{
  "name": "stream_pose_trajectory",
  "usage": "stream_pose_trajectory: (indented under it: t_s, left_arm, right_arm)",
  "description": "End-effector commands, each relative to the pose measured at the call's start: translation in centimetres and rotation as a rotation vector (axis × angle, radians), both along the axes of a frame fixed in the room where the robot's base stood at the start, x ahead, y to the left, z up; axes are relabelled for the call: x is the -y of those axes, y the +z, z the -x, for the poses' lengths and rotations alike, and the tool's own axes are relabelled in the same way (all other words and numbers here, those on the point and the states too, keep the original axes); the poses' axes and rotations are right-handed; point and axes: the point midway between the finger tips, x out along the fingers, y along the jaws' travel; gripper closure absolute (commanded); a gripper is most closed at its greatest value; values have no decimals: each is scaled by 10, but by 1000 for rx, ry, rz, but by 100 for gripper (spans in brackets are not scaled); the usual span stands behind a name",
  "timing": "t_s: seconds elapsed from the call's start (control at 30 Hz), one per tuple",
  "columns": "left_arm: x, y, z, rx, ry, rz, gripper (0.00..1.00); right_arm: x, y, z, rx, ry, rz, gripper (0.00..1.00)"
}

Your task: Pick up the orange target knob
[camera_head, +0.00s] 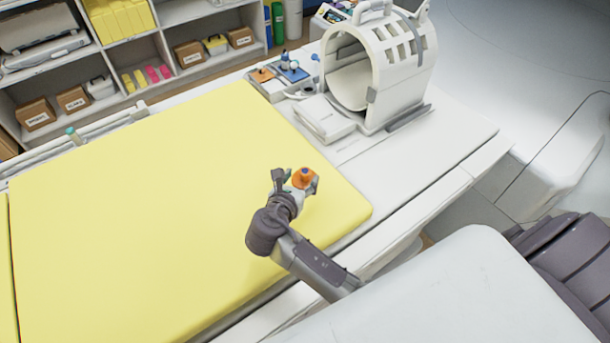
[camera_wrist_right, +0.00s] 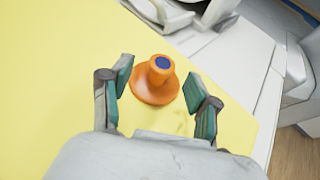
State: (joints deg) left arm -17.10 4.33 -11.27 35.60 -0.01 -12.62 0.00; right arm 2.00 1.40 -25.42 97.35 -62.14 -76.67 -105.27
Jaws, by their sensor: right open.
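The orange target knob (camera_head: 304,177) stands upright on the yellow mat (camera_head: 150,200), near the mat's right side. It has a wide round base and a narrower top with a blue disc. My right gripper (camera_head: 295,181) is at the knob, its fingers to either side in the head view. In the right wrist view the knob (camera_wrist_right: 156,80) shows between and just beyond the spread fingertips of the open gripper (camera_wrist_right: 160,92). I see no finger clearly touching it. My left gripper is not in view.
A white ring-shaped scanner model (camera_head: 385,65) stands on the white table beyond the mat, with a white flat block (camera_head: 324,118) beside it. Small blue and orange parts (camera_head: 283,73) lie behind. Shelves (camera_head: 165,50) hold boxes at the back left. The mat around the knob is clear.

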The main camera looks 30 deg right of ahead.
Motion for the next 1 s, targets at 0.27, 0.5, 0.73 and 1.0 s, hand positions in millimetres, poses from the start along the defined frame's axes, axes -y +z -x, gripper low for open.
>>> stream_pose_trajectory:
  t_s: [0.27, 0.5, 0.73, 1.0]
  left_arm:
    - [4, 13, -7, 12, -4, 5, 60]
    - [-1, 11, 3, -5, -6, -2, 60]
    - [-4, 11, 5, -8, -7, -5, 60]
    - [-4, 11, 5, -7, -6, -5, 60]
  right_arm:
    - [26, -10, -23, -1, -1, 1, 39]
    - [27, -11, -24, 0, 0, 0, 39]
    - [27, -11, -24, 0, 0, 0, 74]
    - [27, -11, -24, 0, 0, 0, 100]
